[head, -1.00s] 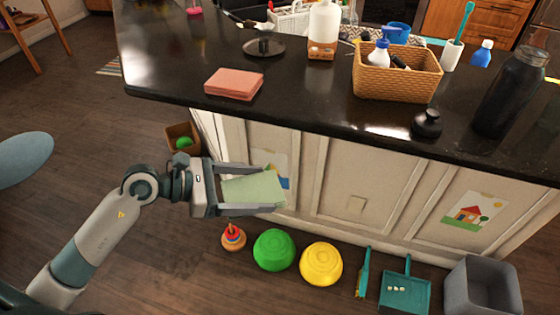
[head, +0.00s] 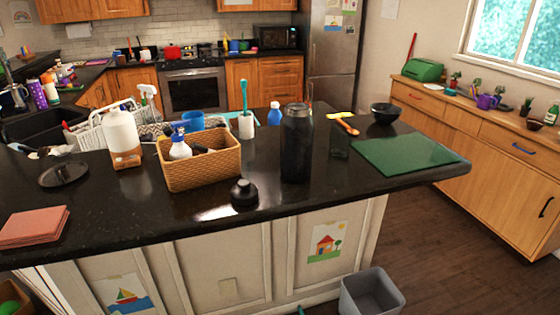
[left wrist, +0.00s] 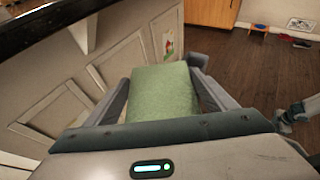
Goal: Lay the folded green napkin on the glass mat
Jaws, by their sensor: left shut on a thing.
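The folded green napkin (left wrist: 162,92) is pale green and shows in the left wrist view, between the fingers of my left gripper (left wrist: 160,85). The gripper is shut on it and holds it in the air beside the island's panelled front, below the counter top. Neither the napkin nor my left gripper is in the head view now. The glass mat (head: 407,153) is a flat dark green sheet at the right end of the black counter, with nothing lying on it.
Near the mat stand a dark bottle (head: 297,143), a dark bowl (head: 385,113) and an orange-handled utensil (head: 347,127). A wicker basket (head: 200,167), black lid (head: 244,193) and pink napkins (head: 34,227) are further left. A grey bin (head: 371,294) stands on the floor.

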